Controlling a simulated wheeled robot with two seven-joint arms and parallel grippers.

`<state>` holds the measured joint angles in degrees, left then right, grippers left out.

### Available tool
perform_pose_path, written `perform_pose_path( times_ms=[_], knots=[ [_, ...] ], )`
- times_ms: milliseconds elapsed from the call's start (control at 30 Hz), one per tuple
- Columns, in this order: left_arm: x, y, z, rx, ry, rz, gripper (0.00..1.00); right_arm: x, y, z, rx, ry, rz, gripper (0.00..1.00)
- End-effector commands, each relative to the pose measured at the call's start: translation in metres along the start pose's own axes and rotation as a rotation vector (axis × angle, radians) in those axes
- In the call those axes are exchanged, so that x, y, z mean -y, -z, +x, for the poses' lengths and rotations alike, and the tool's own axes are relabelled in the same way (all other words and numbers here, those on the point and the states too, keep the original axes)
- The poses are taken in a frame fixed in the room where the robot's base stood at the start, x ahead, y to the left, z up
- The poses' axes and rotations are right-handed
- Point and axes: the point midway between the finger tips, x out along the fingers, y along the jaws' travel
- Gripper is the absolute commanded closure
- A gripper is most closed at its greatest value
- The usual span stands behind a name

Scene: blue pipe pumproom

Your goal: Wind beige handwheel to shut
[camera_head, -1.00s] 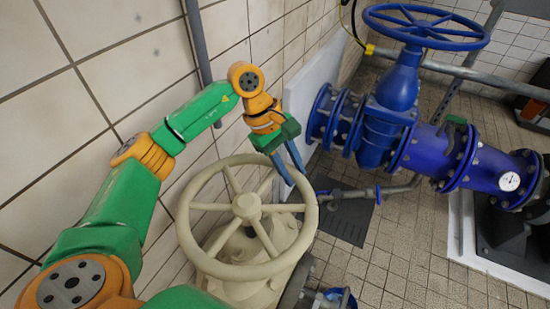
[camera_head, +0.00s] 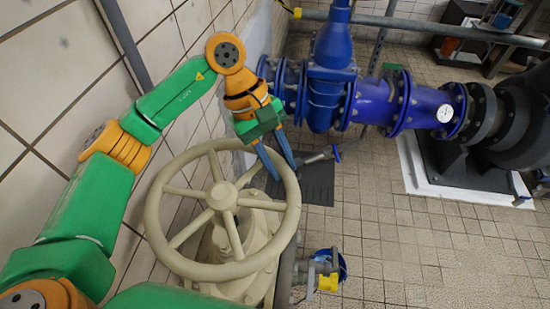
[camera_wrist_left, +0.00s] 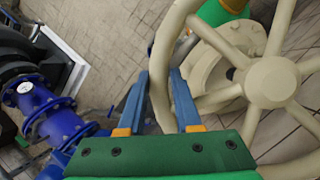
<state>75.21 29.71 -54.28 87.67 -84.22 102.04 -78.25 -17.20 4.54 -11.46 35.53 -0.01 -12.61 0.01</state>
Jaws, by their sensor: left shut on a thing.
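The beige handwheel (camera_head: 222,197) is a large spoked wheel on a beige valve body at the lower middle of the head view. Its hub and several spokes fill the right side of the left wrist view (camera_wrist_left: 270,82). My left gripper (camera_head: 284,172) reaches in from the upper left and is at the wheel's right rim. In the wrist view its two blue fingers (camera_wrist_left: 158,76) stand on either side of the rim, shut on it. The spot where the fingertips meet the rim is partly hidden in the head view. My right gripper is not in view.
A tiled wall (camera_head: 60,50) runs close along the left, with a grey vertical pipe (camera_head: 122,42). Blue pipework (camera_head: 375,100) stands behind the wheel. A small valve with a yellow part (camera_head: 328,283) is low at right. The tiled floor (camera_head: 420,240) is open to the right.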

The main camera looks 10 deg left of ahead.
Motion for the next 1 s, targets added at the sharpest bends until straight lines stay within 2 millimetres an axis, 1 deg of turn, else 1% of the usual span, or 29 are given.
perform_pose_path(
  times_ms=[333,367,400,433,467,767,867,1000],
  knots=[
    [0.002,-0.002,0.003,0.007,0.011,0.007,1.00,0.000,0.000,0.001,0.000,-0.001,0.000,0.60],
    [0.002,-0.002,0.003,0.007,0.011,0.007,0.62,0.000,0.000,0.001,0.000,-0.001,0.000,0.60],
    [0.002,-0.002,0.003,0.007,0.010,0.007,0.51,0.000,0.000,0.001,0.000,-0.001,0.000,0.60],
    [0.002,-0.002,0.003,0.007,0.010,0.006,0.43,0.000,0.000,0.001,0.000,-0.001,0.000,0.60],
    [0.002,-0.002,0.003,0.006,0.009,0.006,0.38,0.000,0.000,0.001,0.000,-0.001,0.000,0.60],
    [0.001,-0.001,-0.001,0.003,0.004,0.004,0.38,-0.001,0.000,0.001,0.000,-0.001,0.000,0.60],
    [0.000,0.000,-0.017,0.000,0.001,0.003,0.38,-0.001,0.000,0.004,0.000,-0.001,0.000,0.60],
    [0.000,-0.002,-0.048,0.001,0.002,0.005,0.38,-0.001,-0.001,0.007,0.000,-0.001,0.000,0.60]
  ],
)
